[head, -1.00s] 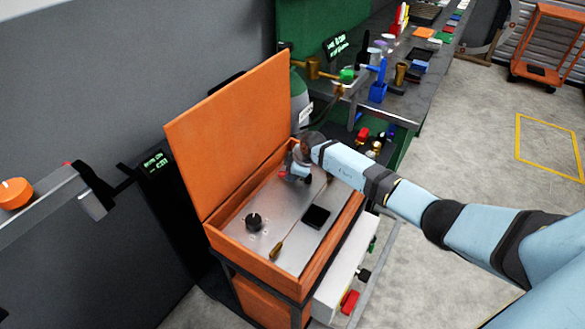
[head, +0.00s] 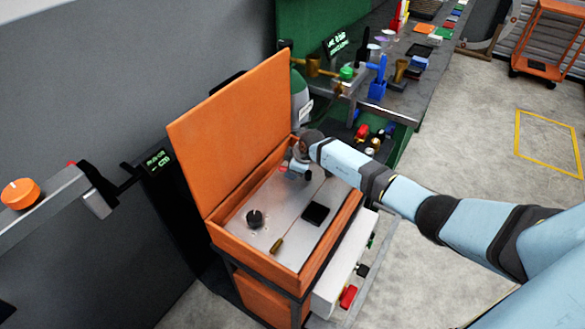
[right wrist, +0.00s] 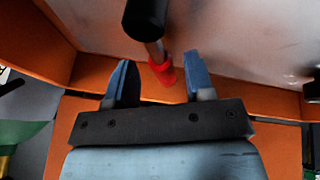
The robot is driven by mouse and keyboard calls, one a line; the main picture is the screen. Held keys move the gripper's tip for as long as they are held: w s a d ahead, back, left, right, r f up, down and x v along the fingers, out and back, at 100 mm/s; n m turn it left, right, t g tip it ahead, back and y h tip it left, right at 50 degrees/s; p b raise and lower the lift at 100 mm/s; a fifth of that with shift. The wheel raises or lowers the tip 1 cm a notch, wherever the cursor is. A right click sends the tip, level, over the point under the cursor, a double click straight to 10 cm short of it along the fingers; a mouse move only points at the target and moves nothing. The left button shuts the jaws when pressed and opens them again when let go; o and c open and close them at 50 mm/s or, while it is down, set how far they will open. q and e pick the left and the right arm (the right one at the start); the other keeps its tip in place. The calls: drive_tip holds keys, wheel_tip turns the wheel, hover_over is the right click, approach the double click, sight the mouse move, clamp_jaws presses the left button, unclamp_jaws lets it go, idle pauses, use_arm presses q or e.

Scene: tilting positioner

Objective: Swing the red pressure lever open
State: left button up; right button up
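The red lever part (right wrist: 163,70) shows in the right wrist view, joined to a short metal rod that leads to a black cylindrical knob (right wrist: 145,18). My right gripper (right wrist: 160,60) is open, with one finger on each side of the red part. I see gaps between it and both fingers, so it is not clamped. In the head view my right gripper (head: 297,168) reaches into the back right corner of the open orange box (head: 257,260), low over its metal panel. The hand hides most of the lever there. My left gripper is not in view.
The box's orange lid (head: 235,130) stands open on the left. A black knob (head: 254,218), a dark square (head: 316,213) and a small brass piece (head: 277,245) are on the panel. A bench (head: 430,85) with tools stands behind.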

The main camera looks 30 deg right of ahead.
drive_tip(key=v, duration=1.3)
drive_tip(key=shift+s+r+b, duration=0.15)
drive_tip(key=shift+r+b, duration=0.2)
drive_tip(key=shift+b, duration=0.05)
